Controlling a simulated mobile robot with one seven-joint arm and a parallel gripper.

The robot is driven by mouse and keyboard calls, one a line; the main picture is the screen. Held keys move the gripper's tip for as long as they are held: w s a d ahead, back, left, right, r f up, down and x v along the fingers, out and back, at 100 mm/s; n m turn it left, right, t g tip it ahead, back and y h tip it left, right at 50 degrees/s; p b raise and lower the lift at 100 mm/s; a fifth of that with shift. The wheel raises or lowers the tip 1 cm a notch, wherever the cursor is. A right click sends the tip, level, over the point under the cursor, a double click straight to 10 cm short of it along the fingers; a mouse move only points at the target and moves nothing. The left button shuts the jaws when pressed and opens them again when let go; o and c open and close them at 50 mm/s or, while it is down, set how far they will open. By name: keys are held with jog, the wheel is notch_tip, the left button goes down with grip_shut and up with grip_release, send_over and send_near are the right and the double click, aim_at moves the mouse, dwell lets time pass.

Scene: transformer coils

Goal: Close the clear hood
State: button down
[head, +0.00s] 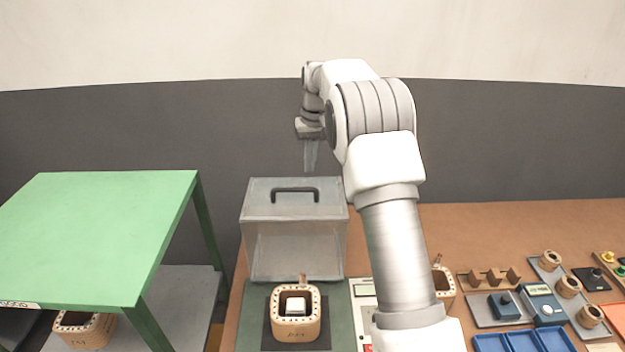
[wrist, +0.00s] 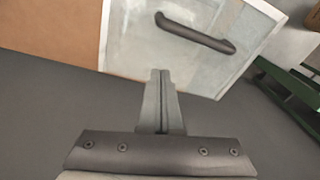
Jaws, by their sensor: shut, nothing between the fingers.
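The clear hood (head: 295,247) is a see-through box with a dark handle (head: 295,190) on its upper panel. It stands behind a wooden coil block (head: 297,328), which is uncovered in front of it. In the wrist view the hood's handle panel (wrist: 150,45) fills the upper middle, with the dark handle (wrist: 195,32) on it. My gripper (head: 310,168) points down above the hood's back edge, apart from the handle. Its fingers (wrist: 160,75) are together and hold nothing. My arm covers the area just right of the hood.
A green table (head: 100,220) stands at the left, with another coil block (head: 82,330) on the grey surface below. The brown bench (head: 460,230) carries blue trays (head: 525,340), coils and instruments at the right. A grey wall (head: 500,140) rises behind.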

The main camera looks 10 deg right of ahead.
aim_at(311, 196)
notch_tip(311, 196, down, 4)
jog(key=shift+w+a, duration=0.1)
jog(key=shift+a, duration=0.05)
jog(key=shift+s+r+p, duration=0.2)
jog(key=shift+s, duration=0.55)
jog(key=shift+s+r+p, duration=0.15)
jog(key=shift+s+p, duration=0.05)
jog(key=shift+s, duration=0.95)
